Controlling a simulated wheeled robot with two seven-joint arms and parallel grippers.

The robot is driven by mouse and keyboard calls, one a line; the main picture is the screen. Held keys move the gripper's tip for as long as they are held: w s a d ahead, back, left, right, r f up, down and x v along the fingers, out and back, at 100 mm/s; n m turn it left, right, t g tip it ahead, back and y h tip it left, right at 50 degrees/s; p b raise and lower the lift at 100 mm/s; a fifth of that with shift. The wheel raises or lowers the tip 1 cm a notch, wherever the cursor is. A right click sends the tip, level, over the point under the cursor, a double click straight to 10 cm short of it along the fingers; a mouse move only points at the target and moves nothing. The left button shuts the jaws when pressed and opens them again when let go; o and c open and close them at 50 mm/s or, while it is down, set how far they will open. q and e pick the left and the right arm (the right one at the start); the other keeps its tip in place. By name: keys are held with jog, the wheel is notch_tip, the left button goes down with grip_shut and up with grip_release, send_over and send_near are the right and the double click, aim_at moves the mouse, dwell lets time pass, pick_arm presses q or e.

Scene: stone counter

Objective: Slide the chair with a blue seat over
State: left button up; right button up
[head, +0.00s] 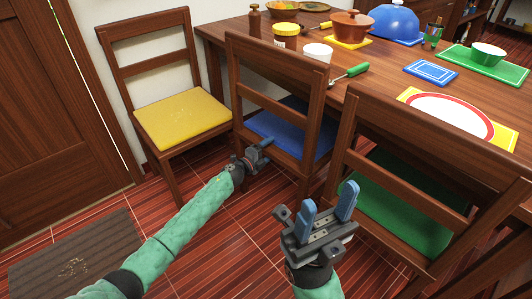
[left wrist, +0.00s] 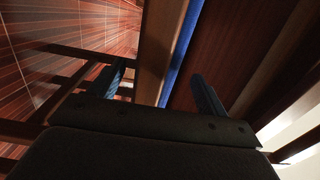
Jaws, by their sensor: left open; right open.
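The chair with a blue seat (head: 292,134) stands at the table's near side, between the yellow-seat and green-seat chairs, its back toward me. My left gripper (head: 262,150) is at the near left edge of that seat, open. In the left wrist view, the gripper's two fingers (left wrist: 162,86) are spread apart, with the wooden seat edge and a strip of blue seat (left wrist: 182,50) showing between them. I cannot tell whether they touch the chair. My right gripper (head: 330,212) is open and empty, fingers up, in front of the green-seat chair.
The yellow-seat chair (head: 181,117) is against the wall to the left. The green-seat chair (head: 405,205) is close on the right. The wooden table (head: 386,88) holds pots, plates and mats. A grey doormat (head: 75,262) lies lower left; tiled floor between is clear.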

pick_arm(q)
grip_shut()
dwell(0.4)
jog(key=shift+r, duration=0.25)
